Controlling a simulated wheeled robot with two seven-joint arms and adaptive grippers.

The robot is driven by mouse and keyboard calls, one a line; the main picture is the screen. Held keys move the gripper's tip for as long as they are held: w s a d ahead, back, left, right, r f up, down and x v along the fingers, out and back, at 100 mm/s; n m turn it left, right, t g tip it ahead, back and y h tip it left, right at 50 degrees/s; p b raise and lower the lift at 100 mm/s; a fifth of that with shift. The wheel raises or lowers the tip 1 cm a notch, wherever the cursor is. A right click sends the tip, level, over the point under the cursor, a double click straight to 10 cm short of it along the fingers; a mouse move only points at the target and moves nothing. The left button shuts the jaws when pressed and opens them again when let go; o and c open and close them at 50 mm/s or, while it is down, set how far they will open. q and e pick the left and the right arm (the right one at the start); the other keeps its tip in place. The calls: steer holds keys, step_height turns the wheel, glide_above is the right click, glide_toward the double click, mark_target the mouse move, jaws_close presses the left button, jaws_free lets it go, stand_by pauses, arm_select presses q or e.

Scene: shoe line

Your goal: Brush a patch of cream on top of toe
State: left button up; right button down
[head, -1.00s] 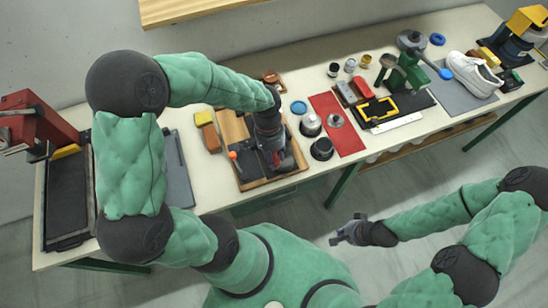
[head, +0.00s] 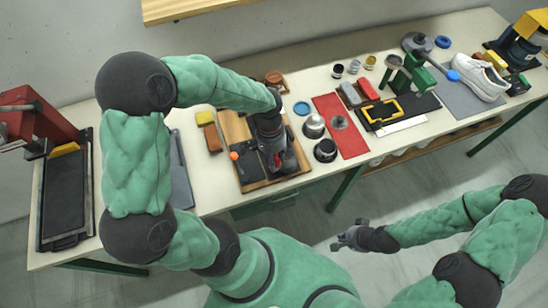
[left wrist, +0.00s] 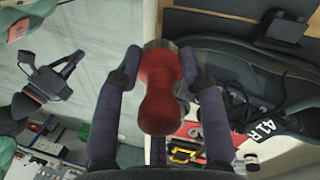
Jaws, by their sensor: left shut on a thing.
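My left gripper (head: 274,152) is over the wooden board (head: 229,123) on the bench. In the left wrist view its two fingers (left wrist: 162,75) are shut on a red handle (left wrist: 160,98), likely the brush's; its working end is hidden. A dark, shoe-like thing (left wrist: 225,55) with a "41 R" marking lies beside and beyond the handle in that view. In the head view it is mostly hidden by my gripper, so I cannot see any cream or whether the tool touches the toe. My right gripper (head: 348,238) is open and empty, in front of the bench.
Right of the board stand dark and silver round pots (head: 325,150) and a red mat (head: 346,142). A white sneaker (head: 479,77) sits on a grey mat at the far right. Yellow and brown blocks (head: 205,118) lie left of the board. A red machine (head: 35,118) stands far left.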

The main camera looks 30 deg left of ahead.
arm_select(q)
steer(key=shift+w+a+f+b, duration=0.15)
steer(key=shift+f+b, duration=0.3)
steer(key=shift+f, duration=0.15)
stand_by(0.3)
steer(key=shift+w+d+r, duration=0.1)
steer(key=shift+w+d, duration=3)
steer(key=shift+w, duration=0.2)
steer(key=shift+s+a+r+p, duration=0.1)
steer(key=shift+s+a+p, duration=0.25)
steer(key=shift+s+a, duration=1.3)
steer(key=shift+s+a+p, duration=0.3)
steer(key=shift+s+a, duration=1.1)
steer(key=shift+s, duration=0.35)
steer(key=shift+r, duration=0.15)
steer(key=shift+s+d+r+p, duration=0.3)
steer(key=shift+r+p, duration=0.45)
steer(key=shift+r, duration=0.15)
steer(key=shift+s+d+r+p, duration=0.25)
steer(key=shift+d+r+p, duration=0.05)
steer(key=shift+r+p, duration=0.5)
steer(key=shift+s+d+r+p, duration=0.3)
steer(key=shift+r+p, duration=0.4)
steer(key=shift+r, duration=0.25)
steer(key=shift+w, duration=0.1)
